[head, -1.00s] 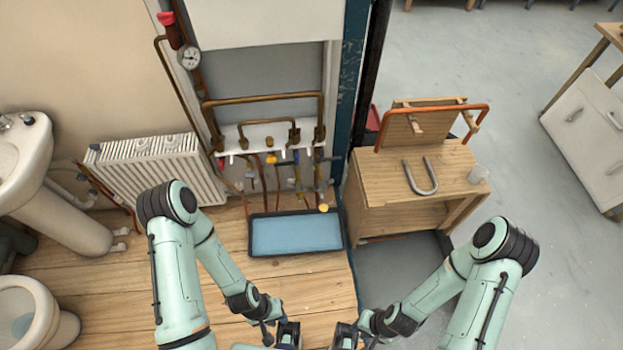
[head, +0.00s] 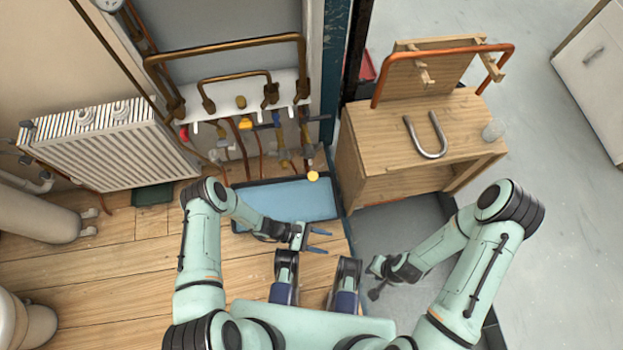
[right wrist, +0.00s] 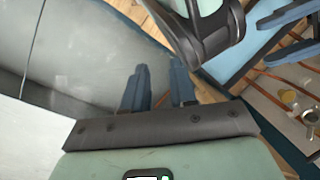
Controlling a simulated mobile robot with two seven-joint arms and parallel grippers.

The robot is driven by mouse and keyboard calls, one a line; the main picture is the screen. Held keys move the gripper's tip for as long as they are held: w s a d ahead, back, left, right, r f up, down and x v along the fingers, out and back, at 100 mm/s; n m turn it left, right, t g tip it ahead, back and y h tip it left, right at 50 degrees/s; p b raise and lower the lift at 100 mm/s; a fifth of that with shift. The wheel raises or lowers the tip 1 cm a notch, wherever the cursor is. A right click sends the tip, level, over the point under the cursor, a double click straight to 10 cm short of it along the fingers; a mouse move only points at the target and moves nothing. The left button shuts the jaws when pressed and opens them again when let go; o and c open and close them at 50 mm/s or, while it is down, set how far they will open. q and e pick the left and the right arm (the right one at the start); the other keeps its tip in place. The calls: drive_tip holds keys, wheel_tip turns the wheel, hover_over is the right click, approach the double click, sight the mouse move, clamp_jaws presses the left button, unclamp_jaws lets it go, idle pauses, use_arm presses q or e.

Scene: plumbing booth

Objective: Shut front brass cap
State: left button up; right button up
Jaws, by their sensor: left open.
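A round yellow-brass cap (head: 312,176) shows in the head view at the lower right end of the pipework, above the blue tray's right part. It looks like the front brass cap; whether it stands open or shut is too small to tell. My left gripper (head: 320,240) is open and empty, below the cap in the picture and apart from it. Its spread blue fingers also show in the right wrist view (right wrist: 287,32). My right gripper (head: 374,280) is low on the right, away from the pipes. Its fingers (right wrist: 160,88) are apart with nothing between them.
A blue tray (head: 285,202) lies under the pipes and valves (head: 282,140). A wooden cabinet (head: 385,150) with a grey U-shaped pipe (head: 428,136) and a copper pipe (head: 440,52) stands right. A white radiator (head: 105,150) is left. Wooden floor is free in front.

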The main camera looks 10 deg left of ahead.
use_arm(q)
drive_tip(key=w+a+f+n+t+h+b, duration=0.25)
drive_tip(key=w+f+n+t+b, duration=0.3)
drive_tip(key=w+f+t, duration=0.35)
drive_tip(key=n+t+y+b, duration=0.5)
drive_tip(key=n+t+y, duration=0.15)
drive_tip(key=t, duration=0.45)
approach(312, 174)
drive_tip(key=w+d, duration=0.4)
drive_tip(key=w, duration=0.2)
drive_tip(key=shift+w+r+n+h+b, duration=0.3)
drive_tip(key=shift+w+r+h+b, duration=0.05)
drive_tip(key=shift+h+b, duration=0.1)
use_arm(e)
drive_tip(key=s+d+f+m+g, duration=0.1)
drive_tip(key=s+f, duration=0.3)
drive_tip(key=f, duration=0.9)
drive_tip(key=shift+f, duration=0.25)
use_arm(q)
clamp_jaws()
use_arm(e)
drive_tip(key=shift+w, duration=0.1)
